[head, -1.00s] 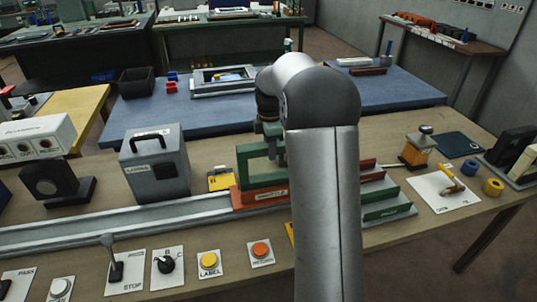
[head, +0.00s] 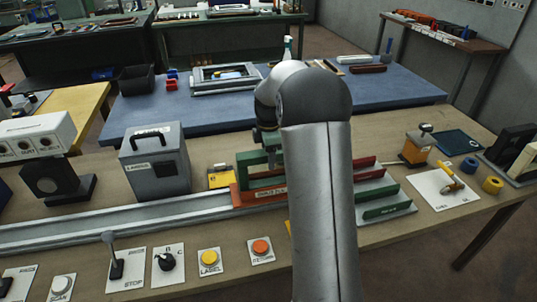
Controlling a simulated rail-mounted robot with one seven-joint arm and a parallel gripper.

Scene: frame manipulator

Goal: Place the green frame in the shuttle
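The green frame (head: 246,167) stands roughly upright at the orange-red shuttle (head: 258,196) on the rail. Its lower bar shows just above the shuttle's front wall; whether it is fully seated I cannot tell. My gripper (head: 271,155) points down at the frame's top bar and appears shut on it. My arm hides the frame's right side, part of the gripper and the shuttle's right end.
A grey box with a handle (head: 155,162) and a yellow item (head: 221,177) stand behind the metal rail (head: 120,222). A rack with green and red bars (head: 385,205) is to the right. Levers and buttons, including an orange button (head: 261,247), line the front.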

